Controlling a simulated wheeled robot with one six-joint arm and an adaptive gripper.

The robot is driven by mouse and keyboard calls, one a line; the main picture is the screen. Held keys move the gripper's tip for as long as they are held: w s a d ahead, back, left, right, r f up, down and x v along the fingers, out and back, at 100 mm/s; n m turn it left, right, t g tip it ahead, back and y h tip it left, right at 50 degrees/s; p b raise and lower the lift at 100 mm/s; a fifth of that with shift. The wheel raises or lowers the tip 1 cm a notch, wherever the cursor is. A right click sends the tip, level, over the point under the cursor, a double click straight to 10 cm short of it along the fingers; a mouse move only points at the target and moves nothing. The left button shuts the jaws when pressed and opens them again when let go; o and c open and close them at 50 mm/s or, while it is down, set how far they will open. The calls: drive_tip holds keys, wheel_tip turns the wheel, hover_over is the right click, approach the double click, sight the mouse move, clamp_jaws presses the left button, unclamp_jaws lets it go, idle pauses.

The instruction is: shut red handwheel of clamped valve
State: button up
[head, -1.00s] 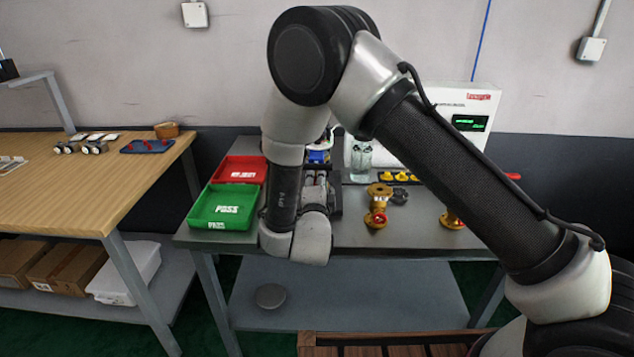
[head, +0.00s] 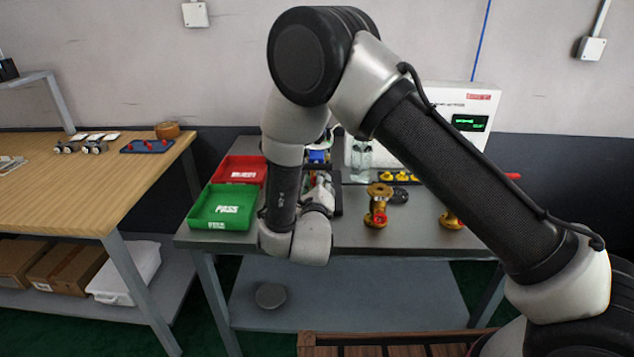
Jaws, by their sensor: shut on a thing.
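My gripper (head: 319,180) reaches away from me over the grey bench, just past my wrist. It looks shut on the red handwheel of the clamped valve, but the wheel and the fingertips are mostly hidden by my own gripper and wrist. A blue and white fixture (head: 318,157) shows just beyond the gripper, partly covered by my arm. The clamped valve's body cannot be made out, so how far its wheel is turned cannot be seen.
A brass valve with red parts (head: 378,207) stands right of my gripper; another (head: 450,221) is partly behind my arm. Green (head: 222,208) and red (head: 240,169) trays lie left. A glass jar (head: 361,160) and a white box with a green display (head: 470,110) stand behind.

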drive_tip(key=shift+f+m, duration=0.15)
drive_tip(key=shift+m, duration=1.75)
drive_tip(key=shift+s, duration=0.1)
drive_tip(key=o, duration=1)
drive_tip(key=s, duration=1.2)
drive_tip(key=shift+a, duration=0.2)
